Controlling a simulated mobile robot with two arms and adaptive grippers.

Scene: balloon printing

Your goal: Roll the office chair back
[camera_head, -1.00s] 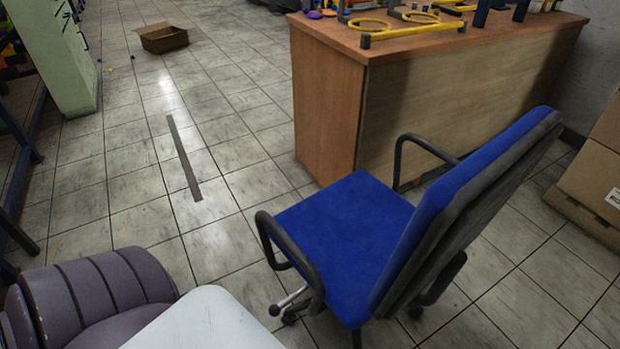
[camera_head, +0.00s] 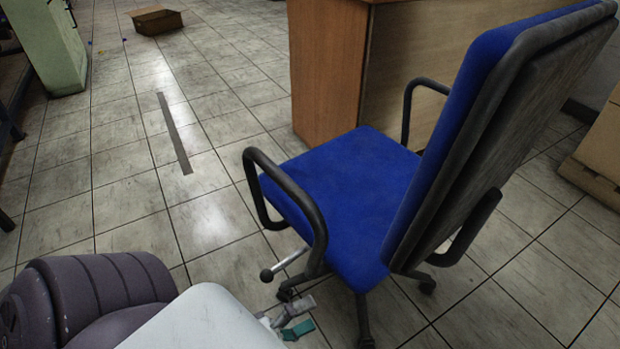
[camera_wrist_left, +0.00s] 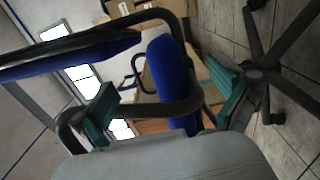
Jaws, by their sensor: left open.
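The office chair (camera_head: 345,190) has a blue seat, a blue backrest with a dark rear shell, black armrests and a wheeled base. It stands upright in front of the wooden desk, its backrest to the right. My left gripper (camera_head: 300,318) is low beside the near side of the chair, below the near armrest (camera_head: 316,215). In the left wrist view its teal-padded fingers (camera_wrist_left: 165,105) are spread wide, with parts of the chair (camera_wrist_left: 172,75) showing between and beyond them. I cannot tell whether they touch the chair. My right gripper is not in view.
The wooden desk (camera_head: 330,70) stands close behind the chair. A cardboard box (camera_head: 157,20) lies on the floor at the back left, and larger cartons (camera_head: 600,150) stand at the right edge. A pale green cabinet (camera_head: 45,45) is at the upper left. Tiled floor is open left of the chair.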

